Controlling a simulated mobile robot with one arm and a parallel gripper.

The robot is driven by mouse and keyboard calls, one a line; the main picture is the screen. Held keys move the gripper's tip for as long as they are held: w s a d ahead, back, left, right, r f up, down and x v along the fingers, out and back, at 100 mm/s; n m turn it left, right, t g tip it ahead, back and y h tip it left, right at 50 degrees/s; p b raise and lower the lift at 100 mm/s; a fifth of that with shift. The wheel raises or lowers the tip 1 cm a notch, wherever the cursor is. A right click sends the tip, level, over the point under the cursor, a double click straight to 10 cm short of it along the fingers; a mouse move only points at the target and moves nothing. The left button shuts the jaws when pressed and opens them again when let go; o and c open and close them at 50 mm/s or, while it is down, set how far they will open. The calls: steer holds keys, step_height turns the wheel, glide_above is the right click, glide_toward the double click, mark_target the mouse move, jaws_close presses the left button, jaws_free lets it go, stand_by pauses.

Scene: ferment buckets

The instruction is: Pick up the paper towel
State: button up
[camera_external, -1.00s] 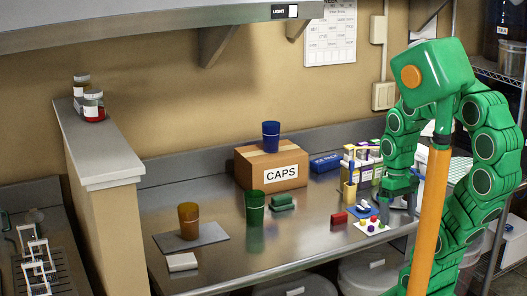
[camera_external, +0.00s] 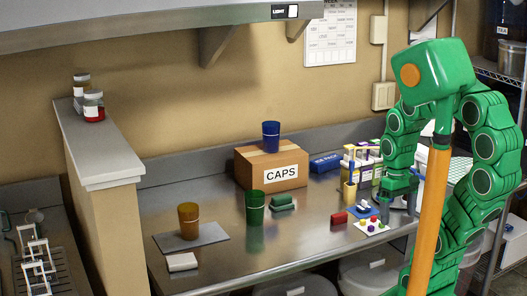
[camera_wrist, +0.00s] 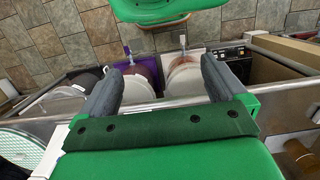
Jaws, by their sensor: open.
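A flat white folded pad (camera_external: 182,262), which looks like the paper towel, lies near the table's front left edge in the external view. I cannot confirm its material. My gripper (camera_external: 398,203) is at the right end of the table, far from the pad and partly behind my arm. In the wrist view my gripper (camera_wrist: 157,66) is open, with its two grey fingers apart and nothing between them.
An amber cup (camera_external: 189,220) stands on a grey mat (camera_external: 212,239) behind the pad. A green cup (camera_external: 255,207), a green pad (camera_external: 282,203) and a caps box (camera_external: 257,166) are farther right. A red block (camera_external: 339,218) lies nearer my gripper. Lidded buckets (camera_wrist: 183,77) stand below the table.

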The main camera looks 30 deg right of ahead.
steer(key=w+a+r+m+y, duration=0.15)
steer(key=w+a+y, duration=0.35)
steer(key=a, duration=0.7)
steer(key=w+a+m+y, duration=0.25)
steer(key=w+a, duration=0.45)
steer(key=a, duration=0.6)
steer(key=w+a+r+m+y, duration=0.1)
steer(key=w+a+y, duration=0.45)
steer(key=a, duration=0.65)
steer(key=w+a+f+m+t+y, duration=0.1)
steer(key=w+a+f+m, duration=0.4)
steer(key=w+a+m, duration=0.3)
steer(key=m+t, duration=0.3)
steer(key=m, duration=0.3)
glide_toward(186, 258)
steer(key=shift+w+a+r+h, duration=0.1)
steer(key=shift+a+h, duration=0.05)
steer(key=shift+a, duration=0.45)
steer(key=shift+w+a+h, duration=0.15)
steer(key=shift+a, duration=0.45)
steer(key=shift+a+f+m, duration=0.2)
steer(key=shift+f+m, duration=0.1)
steer(key=shift+f, duration=0.05)
steer(key=shift+x, duration=3.7)
